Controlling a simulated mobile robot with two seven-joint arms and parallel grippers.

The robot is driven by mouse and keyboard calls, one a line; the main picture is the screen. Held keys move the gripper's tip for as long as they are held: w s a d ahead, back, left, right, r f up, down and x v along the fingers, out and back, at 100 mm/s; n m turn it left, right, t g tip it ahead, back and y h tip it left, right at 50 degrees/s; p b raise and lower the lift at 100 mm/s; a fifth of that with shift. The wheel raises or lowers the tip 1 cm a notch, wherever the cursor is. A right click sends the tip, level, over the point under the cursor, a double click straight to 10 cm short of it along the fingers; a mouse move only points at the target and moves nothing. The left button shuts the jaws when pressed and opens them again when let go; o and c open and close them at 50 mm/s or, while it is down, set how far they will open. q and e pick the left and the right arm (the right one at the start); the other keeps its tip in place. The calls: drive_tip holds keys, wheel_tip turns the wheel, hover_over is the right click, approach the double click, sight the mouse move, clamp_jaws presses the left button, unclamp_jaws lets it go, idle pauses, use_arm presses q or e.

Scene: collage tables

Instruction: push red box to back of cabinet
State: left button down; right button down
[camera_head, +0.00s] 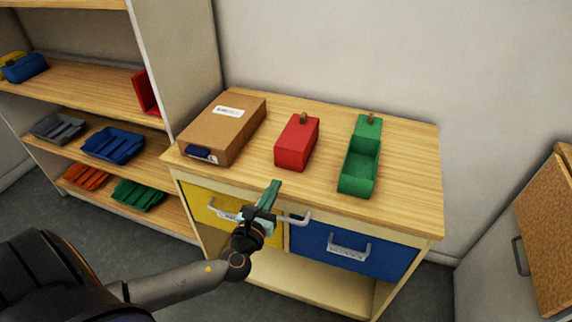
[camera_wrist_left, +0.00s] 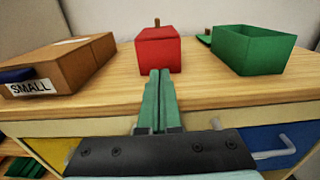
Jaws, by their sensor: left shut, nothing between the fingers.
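The red box (camera_head: 297,142) stands on the wooden top of the cabinet (camera_head: 400,212), between a cardboard box and a green box. In the left wrist view the red box (camera_wrist_left: 158,50) is straight ahead, with a small brown knob on top. My left gripper (camera_head: 275,185) is shut and empty at the cabinet's front edge, in front of the red box. In the left wrist view its green fingers (camera_wrist_left: 158,74) lie together and point at the red box's front face. Whether they touch it cannot be told there; the head view shows a gap. My right gripper is not in view.
The cardboard box (camera_head: 225,126) is left of the red box, the open green box (camera_head: 358,173) right. Bare top lies behind the red box, before the wall. Yellow (camera_head: 205,203) and blue (camera_head: 350,249) drawers with protruding handles are below my gripper. Shelves (camera_head: 80,83) stand left.

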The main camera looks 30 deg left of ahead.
sight(289, 158)
use_arm(q)
drive_tip(key=x, duration=0.8)
drive_tip(key=shift+w, duration=0.25)
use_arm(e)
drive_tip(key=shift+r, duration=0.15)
